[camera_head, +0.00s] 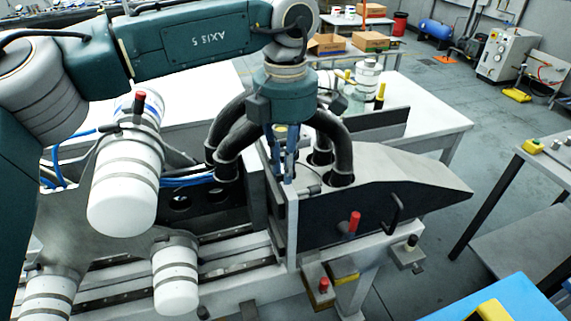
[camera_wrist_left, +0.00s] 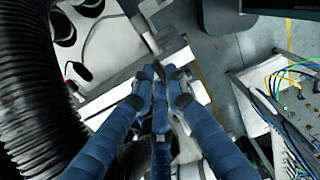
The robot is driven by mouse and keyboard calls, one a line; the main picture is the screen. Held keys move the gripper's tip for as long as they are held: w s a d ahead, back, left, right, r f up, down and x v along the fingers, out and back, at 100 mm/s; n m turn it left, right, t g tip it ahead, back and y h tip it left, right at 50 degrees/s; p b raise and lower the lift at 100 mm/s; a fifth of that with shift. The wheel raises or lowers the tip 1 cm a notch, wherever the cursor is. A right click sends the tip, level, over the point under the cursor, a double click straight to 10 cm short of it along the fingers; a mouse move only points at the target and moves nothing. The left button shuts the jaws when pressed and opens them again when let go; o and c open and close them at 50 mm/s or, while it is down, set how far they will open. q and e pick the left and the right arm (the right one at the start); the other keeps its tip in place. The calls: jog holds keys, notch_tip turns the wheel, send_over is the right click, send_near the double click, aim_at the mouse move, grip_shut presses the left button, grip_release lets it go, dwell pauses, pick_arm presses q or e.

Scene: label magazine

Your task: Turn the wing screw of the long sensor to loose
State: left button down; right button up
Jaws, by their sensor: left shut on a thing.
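My left gripper (camera_head: 286,178) points down beside the upright light plate at the near-left end of the dark machine housing (camera_head: 375,205). Its blue fingers are drawn together, and in the left wrist view the fingertips (camera_wrist_left: 160,82) meet closely around something small. The fingers mostly hide it, so I cannot make out the wing screw or how far it is turned. The long sensor cannot be told apart from the parts around the fingers. My right gripper is not in view.
Thick black hoses (camera_head: 233,140) surround the gripper closely. A red-knobbed lever (camera_head: 354,222) and a black handle (camera_head: 395,210) stick out of the housing. White cylinders (camera_head: 175,275) stand at the lower left. A white table (camera_head: 425,105) stands behind.

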pick_arm(q)
jog(key=shift+f+n+b, duration=0.2)
jog(key=shift+n+b, duration=0.4)
jog(key=shift+b, duration=0.15)
jog(key=shift+n+b, duration=0.35)
jog(key=shift+n, duration=0.15)
jog(key=shift+r+n, duration=0.2)
jog(key=shift+n, duration=0.3)
jog(key=c, duration=1.8)
grip_release()
jog(key=shift+o, duration=0.3)
jog(key=shift+r, duration=0.1)
